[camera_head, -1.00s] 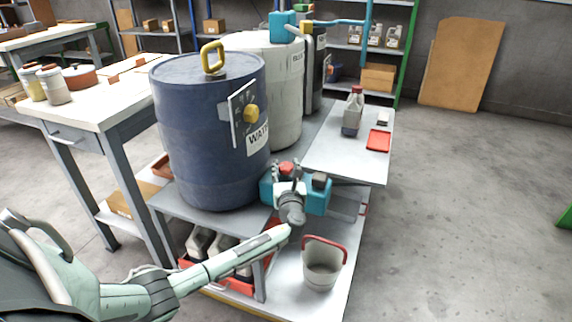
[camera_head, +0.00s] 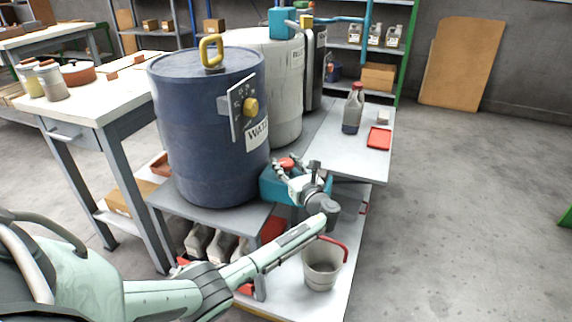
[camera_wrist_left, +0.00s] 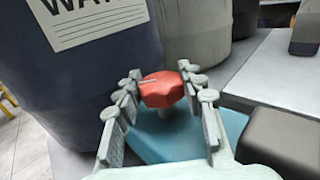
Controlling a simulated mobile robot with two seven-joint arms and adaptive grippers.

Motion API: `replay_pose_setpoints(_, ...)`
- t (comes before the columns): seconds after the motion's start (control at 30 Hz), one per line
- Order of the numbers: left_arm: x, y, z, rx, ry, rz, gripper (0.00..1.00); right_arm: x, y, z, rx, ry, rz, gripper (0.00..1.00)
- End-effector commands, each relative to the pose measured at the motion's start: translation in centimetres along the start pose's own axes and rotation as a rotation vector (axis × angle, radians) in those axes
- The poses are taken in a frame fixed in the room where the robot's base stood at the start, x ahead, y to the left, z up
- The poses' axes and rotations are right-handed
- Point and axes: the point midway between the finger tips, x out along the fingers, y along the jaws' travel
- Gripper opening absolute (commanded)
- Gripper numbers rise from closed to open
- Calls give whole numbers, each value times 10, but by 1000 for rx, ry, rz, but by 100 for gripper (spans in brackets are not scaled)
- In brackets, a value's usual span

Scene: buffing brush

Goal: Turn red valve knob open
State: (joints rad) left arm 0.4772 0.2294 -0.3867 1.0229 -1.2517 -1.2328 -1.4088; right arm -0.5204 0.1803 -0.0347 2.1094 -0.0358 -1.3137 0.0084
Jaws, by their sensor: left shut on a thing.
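The red valve knob (camera_head: 287,163) sits on top of the teal unit (camera_head: 271,190), beside the blue water drum (camera_head: 207,125). My left gripper (camera_head: 285,171) is at the knob, its arm coming in low from the left. In the left wrist view, the knob (camera_wrist_left: 162,90) is between the two fingers, which are shut on its sides. A pale mark shows on the knob's top, and a stem shows below it. The wrist hides part of the teal unit. My right gripper is not in view.
A bucket with a red handle (camera_head: 322,268) stands on the lower shelf below my wrist. A bottle (camera_head: 352,110) and red tray (camera_head: 379,138) are on the grey top behind. A white drum (camera_head: 285,90) stands behind the blue one. Floor at the right is clear.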

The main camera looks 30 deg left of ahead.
Motion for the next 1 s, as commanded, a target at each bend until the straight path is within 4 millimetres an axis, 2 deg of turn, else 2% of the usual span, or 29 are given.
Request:
replay_pose_setpoints(0.13,1,0,2,-1,-2,-1,10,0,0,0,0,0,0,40)
replay_pose_setpoints(0.17,1,0,2,-1,-2,-1,43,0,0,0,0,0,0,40)
replay_pose_setpoints(0.3,1,0,1,-1,-2,-1,60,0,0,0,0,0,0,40)
replay_pose_setpoints(0.8,0,1,1,0,0,-12,61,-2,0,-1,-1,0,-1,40)
replay_pose_setpoints(1.0,1,4,4,7,-2,-162,61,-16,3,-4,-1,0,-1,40)
